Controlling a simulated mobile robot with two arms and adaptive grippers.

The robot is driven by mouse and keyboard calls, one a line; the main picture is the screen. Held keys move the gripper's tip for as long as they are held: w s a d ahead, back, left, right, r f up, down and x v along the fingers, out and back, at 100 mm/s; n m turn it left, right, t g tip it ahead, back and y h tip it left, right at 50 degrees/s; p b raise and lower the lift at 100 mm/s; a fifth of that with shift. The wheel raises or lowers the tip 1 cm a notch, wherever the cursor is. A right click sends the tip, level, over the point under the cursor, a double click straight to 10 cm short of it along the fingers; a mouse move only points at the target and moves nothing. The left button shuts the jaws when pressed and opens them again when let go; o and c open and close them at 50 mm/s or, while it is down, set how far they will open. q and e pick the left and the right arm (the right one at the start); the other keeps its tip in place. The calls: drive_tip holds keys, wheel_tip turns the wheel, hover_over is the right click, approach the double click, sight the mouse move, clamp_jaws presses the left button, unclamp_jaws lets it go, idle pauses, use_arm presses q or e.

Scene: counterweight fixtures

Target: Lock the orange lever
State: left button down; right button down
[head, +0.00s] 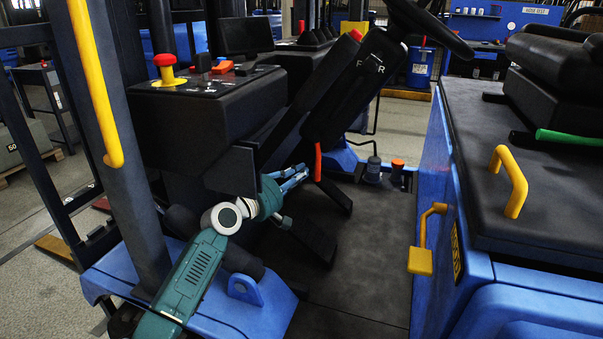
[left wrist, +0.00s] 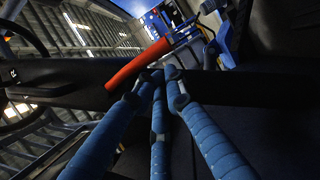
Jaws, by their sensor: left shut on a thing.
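The orange lever (head: 318,162) hangs below the dark steering column of the vehicle in the head view. It also shows in the left wrist view (left wrist: 138,63), slanting across just beyond the fingertips. My left gripper (head: 301,174), with blue fingers, reaches in from the left to the lever's side. In the left wrist view its fingers (left wrist: 160,80) come close together at the lever. The gripper is shut on the lever, though the exact contact is partly hidden. My right gripper is in neither view.
A console (head: 205,88) with a red-and-yellow knob (head: 165,70) stands above my left arm. The steering column (head: 345,85) leans over the lever. A yellow pedal-like part (head: 420,260) and a seat base with a yellow handle (head: 511,180) stand right. The floor plate (head: 365,260) is clear.

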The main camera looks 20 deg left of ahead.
use_arm(q)
drive_tip(key=shift+d+f, duration=0.15)
drive_tip(key=shift+d, duration=0.1)
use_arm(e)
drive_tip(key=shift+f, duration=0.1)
